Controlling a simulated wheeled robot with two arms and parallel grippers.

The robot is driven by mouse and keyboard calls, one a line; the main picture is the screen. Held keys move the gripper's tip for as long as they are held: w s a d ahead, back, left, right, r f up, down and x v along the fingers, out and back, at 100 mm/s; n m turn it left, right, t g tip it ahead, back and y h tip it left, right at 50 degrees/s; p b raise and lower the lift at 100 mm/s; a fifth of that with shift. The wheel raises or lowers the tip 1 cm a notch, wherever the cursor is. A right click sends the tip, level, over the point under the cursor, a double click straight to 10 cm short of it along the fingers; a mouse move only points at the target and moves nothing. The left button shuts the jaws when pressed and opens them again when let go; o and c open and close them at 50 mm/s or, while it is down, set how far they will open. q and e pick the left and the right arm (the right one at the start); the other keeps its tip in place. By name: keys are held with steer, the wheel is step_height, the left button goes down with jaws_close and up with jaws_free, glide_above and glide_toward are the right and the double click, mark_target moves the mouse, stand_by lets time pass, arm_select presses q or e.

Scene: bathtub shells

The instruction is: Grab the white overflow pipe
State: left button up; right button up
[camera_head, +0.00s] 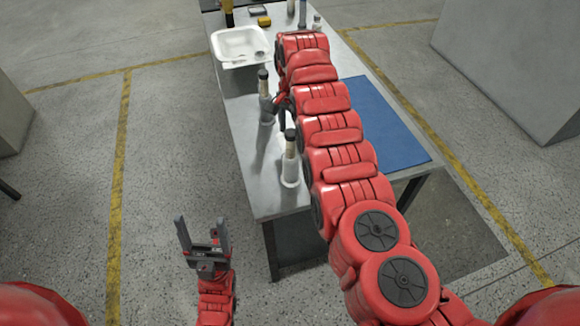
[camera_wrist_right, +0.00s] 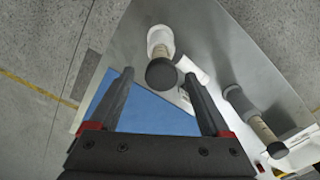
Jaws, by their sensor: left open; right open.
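Two upright pipe-like pieces with black tops and tan necks stand on the grey table. The nearer one (camera_head: 290,170) has a white body; the farther one (camera_head: 266,108) looks greyer. In the right wrist view the nearer one (camera_wrist_right: 160,40) is beyond my open fingers, and the farther one (camera_wrist_right: 240,103) is to the right. A small white piece (camera_wrist_right: 195,72) lies between them. I cannot tell which is the overflow pipe. My right gripper (camera_wrist_right: 163,90) is open and empty above the table; its arm partly hides it in the head view. My left gripper (camera_head: 202,228) is open and empty, off the table.
The grey table (camera_head: 250,185) has a white basin (camera_head: 240,62) at its far left and a blue mat (camera_head: 385,125) at right. Small items, including a yellow one (camera_head: 264,22), stand at the far end. My right arm covers the table's middle. Floor to the left is clear.

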mark_target(291, 144)
steer(key=shift+a+f+p, duration=0.1)
steer(key=shift+f+p, duration=0.4)
steer(key=shift+p, duration=0.05)
steer(key=f, duration=0.2)
steer(key=f+p, duration=0.1)
steer(key=shift+s+f, duration=0.2)
steer(key=shift+f, duration=0.2)
steer(key=shift+w+a+f, duration=0.1)
steer(key=shift+f, duration=0.15)
jaws_close()
stand_by(0.4)
